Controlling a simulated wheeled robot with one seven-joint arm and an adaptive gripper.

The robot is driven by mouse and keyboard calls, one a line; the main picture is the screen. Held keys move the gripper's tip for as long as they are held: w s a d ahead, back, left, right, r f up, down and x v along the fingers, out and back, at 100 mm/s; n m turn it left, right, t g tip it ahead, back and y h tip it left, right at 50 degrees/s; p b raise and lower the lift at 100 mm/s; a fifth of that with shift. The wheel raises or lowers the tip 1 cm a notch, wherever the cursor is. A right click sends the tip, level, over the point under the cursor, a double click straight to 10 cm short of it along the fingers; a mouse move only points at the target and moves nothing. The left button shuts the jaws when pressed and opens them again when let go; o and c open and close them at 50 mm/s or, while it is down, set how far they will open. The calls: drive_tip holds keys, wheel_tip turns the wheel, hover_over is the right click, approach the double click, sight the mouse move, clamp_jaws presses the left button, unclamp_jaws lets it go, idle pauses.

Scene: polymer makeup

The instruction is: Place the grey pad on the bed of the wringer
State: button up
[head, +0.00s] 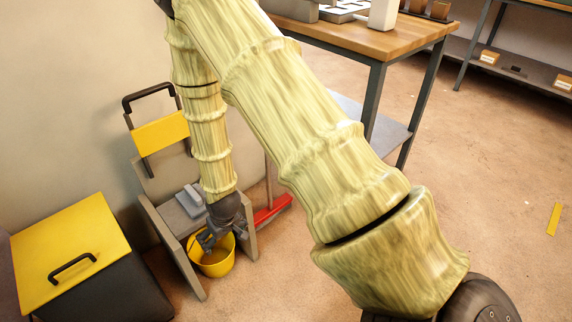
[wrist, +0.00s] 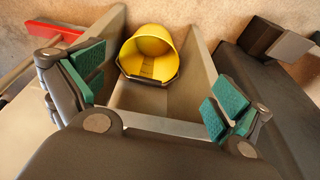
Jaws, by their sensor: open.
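The wringer (head: 155,178) stands by the wall as a beige, chair-like frame with a yellow panel, a black handle and two side rails. A grey pad (head: 188,206) appears to lie on its bed, with a lighter grey block on or attached to it; I cannot tell which. My gripper (head: 212,240) is open and empty, pointing down between the side rails in front of the pad, above a yellow bucket (head: 217,264). In the wrist view, the open fingers (wrist: 160,92) spread either side of the wringer's trough (wrist: 140,98), with the bucket (wrist: 150,55) beyond. The pad is not visible there.
A black bin with a yellow lid (head: 72,240) stands left of the wringer. A red broom or squeegee head (head: 272,210) lies to its right. A wooden-topped workbench (head: 390,42) is behind. The floor at right is clear except for a yellow strip (head: 553,218).

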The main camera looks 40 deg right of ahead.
drive_tip(key=s+f+g, duration=0.1)
drive_tip(key=s+f, duration=0.3)
drive_tip(key=s, duration=0.6)
drive_tip(key=s+f+g, duration=0.1)
drive_tip(key=s+f, duration=0.2)
drive_tip(key=s, duration=0.7)
drive_tip(key=s+f+g, duration=0.1)
drive_tip(key=s+f, duration=0.3)
drive_tip(key=s, duration=0.6)
drive_tip(key=shift+s+f, duration=0.3)
drive_tip(key=shift+s, duration=0.05)
